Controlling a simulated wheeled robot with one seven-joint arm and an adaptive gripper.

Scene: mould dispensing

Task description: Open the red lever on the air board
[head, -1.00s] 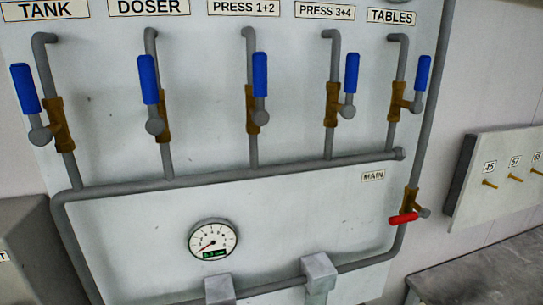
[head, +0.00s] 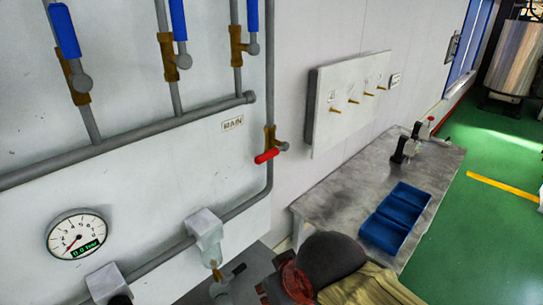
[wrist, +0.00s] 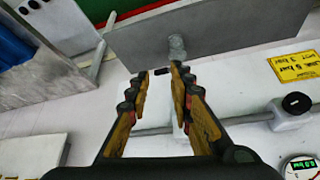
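The red lever (head: 267,156) is on the brass MAIN valve at the lower right of the air board (head: 150,185). It points sideways to the left, across the upright grey pipe. In the wrist view my gripper (wrist: 160,72) has its two dark fingers with yellow pads spread apart, with a clear gap between the tips. I cannot make out the red lever for certain in the wrist view. Part of my arm shows at the bottom of the head view, below the lever and apart from it. The round gauge (head: 77,237) reads 0.0 bar.
Blue-handled valves (head: 178,20) line the upper board. Grey pipe blocks (head: 205,228) stick out below. A hook panel (head: 345,100) hangs to the right, above a grey table (head: 345,195) with blue bins (head: 395,218). Green floor (head: 490,225) lies open at the right.

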